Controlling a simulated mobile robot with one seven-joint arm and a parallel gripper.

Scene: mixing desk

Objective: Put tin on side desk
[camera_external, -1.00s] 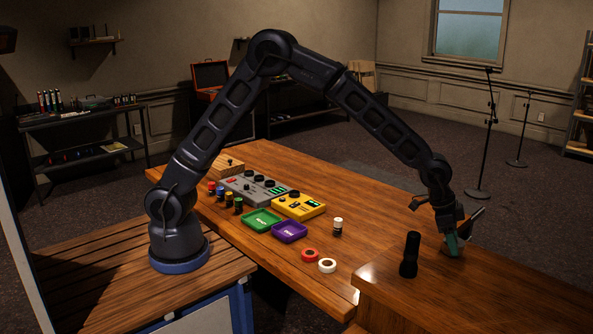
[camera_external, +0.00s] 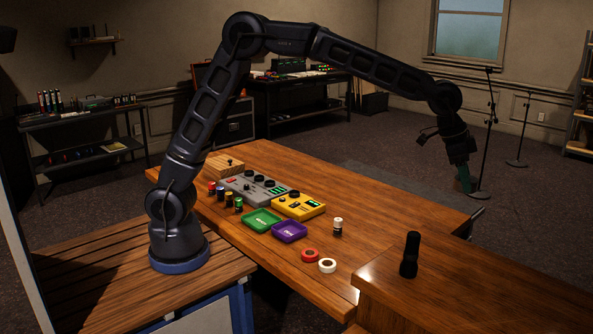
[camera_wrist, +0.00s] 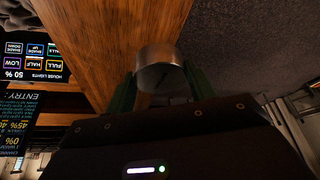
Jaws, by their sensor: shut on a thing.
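The tin (camera_wrist: 158,74) is a short silver cylinder in the wrist view, held between the two green fingers of my gripper (camera_wrist: 160,92). In the external view my gripper (camera_external: 464,180) hangs in the air beyond the right end of the long wooden desk, pointing down, with its fingers close together. The tin is not distinguishable there. The raised wooden desk (camera_external: 470,292) at front right, likely the side desk, is nearer the camera and below my gripper's height. A black flashlight-like object (camera_external: 410,257) stands upright on it.
The long desk (camera_external: 370,220) holds a grey mixer (camera_external: 250,189), a yellow box (camera_external: 299,206), green (camera_external: 262,221) and purple (camera_external: 290,231) trays, tape rolls and small bottles. The front-right desk is bare apart from the black object. Microphone stands (camera_external: 492,130) rise behind my gripper.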

